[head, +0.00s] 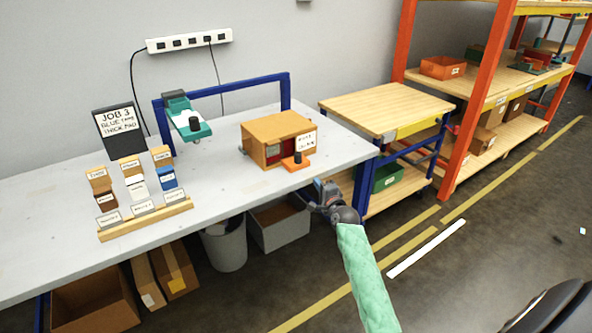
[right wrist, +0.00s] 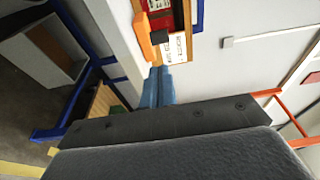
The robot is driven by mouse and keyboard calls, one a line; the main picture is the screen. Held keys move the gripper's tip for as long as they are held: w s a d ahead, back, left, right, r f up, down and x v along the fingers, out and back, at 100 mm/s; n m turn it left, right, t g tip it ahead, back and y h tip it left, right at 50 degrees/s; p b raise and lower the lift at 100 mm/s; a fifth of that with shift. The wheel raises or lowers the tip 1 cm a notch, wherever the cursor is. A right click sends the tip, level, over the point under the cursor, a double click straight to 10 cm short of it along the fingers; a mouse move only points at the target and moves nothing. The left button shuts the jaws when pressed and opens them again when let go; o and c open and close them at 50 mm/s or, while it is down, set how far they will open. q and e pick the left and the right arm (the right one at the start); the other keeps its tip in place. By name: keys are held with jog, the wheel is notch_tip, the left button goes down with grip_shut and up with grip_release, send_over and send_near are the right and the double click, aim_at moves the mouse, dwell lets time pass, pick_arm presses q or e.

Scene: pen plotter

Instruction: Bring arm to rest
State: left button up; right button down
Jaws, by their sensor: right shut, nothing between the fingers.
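My right arm, in a pale green sleeve, comes up from the bottom of the head view. Its right gripper (head: 323,191) is shut and empty, just off the front right edge of the grey table (head: 225,185). In the right wrist view the closed blue-grey fingertips (right wrist: 158,84) show with nothing between them. The wooden box (head: 262,138) with an orange and black piece (head: 296,161) at its front stands on the table beyond the gripper, apart from it. My left gripper is not in view.
On the table are a teal device (head: 187,119) on a blue frame, a job sign (head: 118,127) and a rack (head: 147,218) of labelled blocks. Right stands a wooden cart (head: 375,105) and orange shelving (head: 478,95). Under the table are a bin (head: 225,247) and a grey crate (head: 281,231).

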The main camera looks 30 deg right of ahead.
jog(key=s+a+f+n+g+y, duration=0.25)
jog(key=s+a+n+g, duration=0.7)
jog(key=a+n, duration=0.65)
jog(key=s+a+f+n+g, duration=0.1)
jog(key=s+a, duration=0.5)
jog(key=s, duration=0.7)
jog(key=s+a+f+n+g, duration=0.2)
jog(key=s+a+f, duration=0.4)
jog(key=s, duration=0.7)
jog(key=s+a+f+n+g, duration=0.2)
jog(key=s+a, duration=0.4)
jog(key=s, duration=0.8)
notch_tip(320, 180, down, 2)
jog(key=shift+a+f+g+y, duration=0.25)
jog(key=shift+g+y, duration=0.2)
jog(key=shift+g, duration=0.4)
